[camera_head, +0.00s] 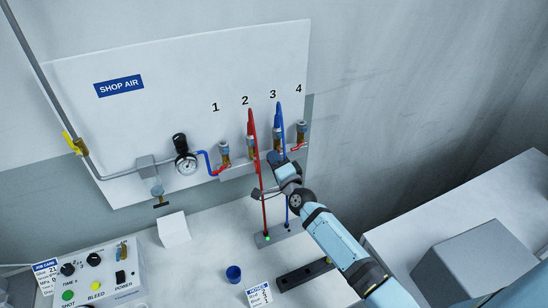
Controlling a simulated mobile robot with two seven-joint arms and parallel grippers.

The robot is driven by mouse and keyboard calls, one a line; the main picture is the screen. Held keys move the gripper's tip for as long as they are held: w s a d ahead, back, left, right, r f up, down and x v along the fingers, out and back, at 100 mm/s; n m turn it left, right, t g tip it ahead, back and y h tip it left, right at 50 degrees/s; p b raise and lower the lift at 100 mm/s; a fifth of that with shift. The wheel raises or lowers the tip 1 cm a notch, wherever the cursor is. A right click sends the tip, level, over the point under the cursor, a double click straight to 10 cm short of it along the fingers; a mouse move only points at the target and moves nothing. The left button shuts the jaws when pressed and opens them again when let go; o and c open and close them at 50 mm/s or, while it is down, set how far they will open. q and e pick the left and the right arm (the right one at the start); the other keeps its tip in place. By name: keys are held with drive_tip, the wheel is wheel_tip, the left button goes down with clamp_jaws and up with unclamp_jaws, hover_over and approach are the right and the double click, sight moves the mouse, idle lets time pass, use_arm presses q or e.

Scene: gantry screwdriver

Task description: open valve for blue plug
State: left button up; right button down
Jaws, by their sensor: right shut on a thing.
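The blue hose (280,118) loops up at outlet 3 on the white panel, and its plug end meets the brass fitting (277,144) below the number 3. Its other end runs down to a small stand on the bench. My right gripper (275,158) reaches in from the lower right and is shut at the valve just below that fitting. The fingers cover the valve handle, so its angle is hidden. My left gripper is not in view.
A red hose (251,125) hangs at outlet 2, close left of my gripper. A gauge (186,163) and a yellow-handled valve (73,144) are further left. A blue cup (234,274), a dark rail (304,275) and a control box (98,275) stand on the bench.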

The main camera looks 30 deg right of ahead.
drive_tip(key=shift+s+d+f+n+g+y+p, duration=0.1)
drive_tip(key=shift+d+f+n+g+y+p, duration=0.4)
drive_tip(key=shift+n, duration=1.9)
drive_tip(key=shift+d+f+n+g+y+p, duration=0.15)
drive_tip(key=shift+d+n+p, duration=0.65)
drive_tip(key=shift+n, duration=1.6)
drive_tip(key=shift+s+d+f+n+g+y+p, duration=0.15)
drive_tip(key=shift+f+n+p, duration=0.25)
drive_tip(key=shift+n+p, duration=1.35)
drive_tip(key=shift+w+d+n+b, duration=0.15)
drive_tip(key=shift+n+b, duration=0.55)
drive_tip(key=shift+n, duration=0.05)
drive_tip(key=c, duration=1.5)
unclamp_jaws()
drive_tip(key=shift+o, duration=0.2)
drive_tip(key=shift+d, duration=0.1)
